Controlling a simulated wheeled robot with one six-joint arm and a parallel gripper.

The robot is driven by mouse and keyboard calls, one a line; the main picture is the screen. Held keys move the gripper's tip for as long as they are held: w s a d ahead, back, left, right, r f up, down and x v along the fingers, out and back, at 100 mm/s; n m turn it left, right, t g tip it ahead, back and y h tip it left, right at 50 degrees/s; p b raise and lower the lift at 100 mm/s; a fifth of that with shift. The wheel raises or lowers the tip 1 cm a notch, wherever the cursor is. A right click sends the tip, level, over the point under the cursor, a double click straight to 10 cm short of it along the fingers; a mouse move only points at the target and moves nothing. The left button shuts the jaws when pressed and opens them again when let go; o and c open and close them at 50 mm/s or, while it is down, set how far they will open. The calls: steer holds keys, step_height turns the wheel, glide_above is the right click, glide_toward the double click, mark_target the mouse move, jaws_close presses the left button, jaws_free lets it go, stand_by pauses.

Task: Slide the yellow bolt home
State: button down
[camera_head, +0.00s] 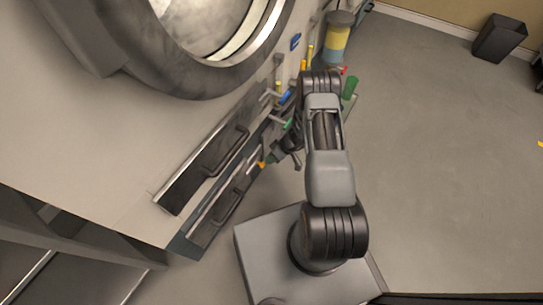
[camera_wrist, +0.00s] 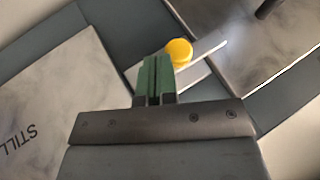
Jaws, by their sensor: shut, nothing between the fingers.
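The yellow bolt knob (camera_wrist: 179,51) shows in the wrist view, round and bright, at a pale metal strip just beyond my fingertips. In the head view a small yellow spot (camera_head: 262,164) by the lower drawer front appears to be the same knob. My gripper (camera_wrist: 155,68) has green fingers pressed together with nothing between them. Its tips are just left of the knob in the wrist view; I cannot tell whether they touch it. In the head view my gripper (camera_head: 273,158) is partly hidden by my arm. The bolt's far end and its catch cannot be made out.
Two dark drawer fronts with handles, an upper one (camera_head: 205,165) and a lower one (camera_head: 222,203), lie left of my gripper. Several coloured handles, including a blue one (camera_head: 285,98), stick out above. A dark bin (camera_head: 499,38) stands far right. The floor (camera_head: 440,170) right is clear.

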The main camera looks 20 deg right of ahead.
steer(key=w+p+v, duration=0.1)
steer(key=p+v, duration=0.2)
steer(key=v, duration=0.9)
steer(key=shift+s+d+r, duration=0.2)
steer(key=shift+s+r, duration=0.05)
steer(key=shift+s, duration=0.2)
